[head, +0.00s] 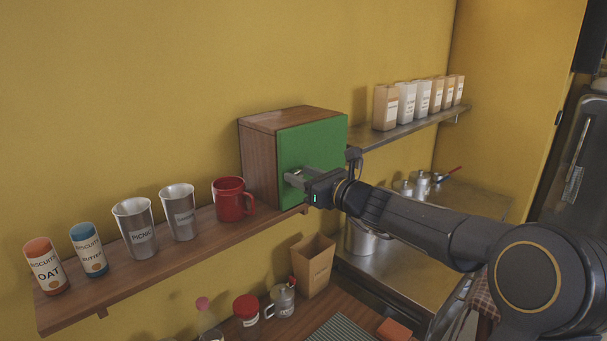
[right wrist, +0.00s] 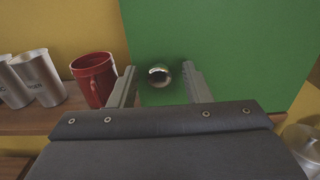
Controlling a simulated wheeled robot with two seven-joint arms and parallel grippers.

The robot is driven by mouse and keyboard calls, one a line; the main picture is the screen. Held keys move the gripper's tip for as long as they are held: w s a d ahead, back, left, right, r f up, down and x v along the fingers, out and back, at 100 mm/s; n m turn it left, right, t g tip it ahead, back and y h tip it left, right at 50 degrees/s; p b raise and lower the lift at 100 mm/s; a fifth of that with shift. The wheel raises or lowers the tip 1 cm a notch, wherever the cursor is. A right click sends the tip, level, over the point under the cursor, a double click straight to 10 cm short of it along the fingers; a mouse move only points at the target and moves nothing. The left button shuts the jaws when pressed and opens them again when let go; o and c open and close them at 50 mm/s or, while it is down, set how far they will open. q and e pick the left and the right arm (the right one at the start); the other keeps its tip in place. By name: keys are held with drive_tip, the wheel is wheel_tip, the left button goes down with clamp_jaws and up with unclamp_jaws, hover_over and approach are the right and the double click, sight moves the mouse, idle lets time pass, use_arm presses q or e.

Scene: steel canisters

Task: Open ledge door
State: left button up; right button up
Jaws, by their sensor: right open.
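A wooden box cabinet (head: 258,157) with a flat green door (head: 314,143) stands at the right end of the wooden ledge (head: 180,247). The door looks closed. My right gripper (head: 292,178) is in front of the door. In the right wrist view the green door (right wrist: 225,45) fills the middle and right, with a round shiny knob (right wrist: 159,75) on it. The fingers of my right gripper (right wrist: 160,88) are open, one on each side of the knob, with a gap to both. My left gripper is not in view.
A red mug (head: 231,199) stands on the ledge just left of the cabinet. Steel cups (head: 136,229) and biscuit canisters (head: 47,266) stand farther left. A steel shelf (head: 405,130) with several cartons is at the right. A paper bag (head: 313,265) is below.

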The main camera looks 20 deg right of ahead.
clamp_jaws()
idle(0.3)
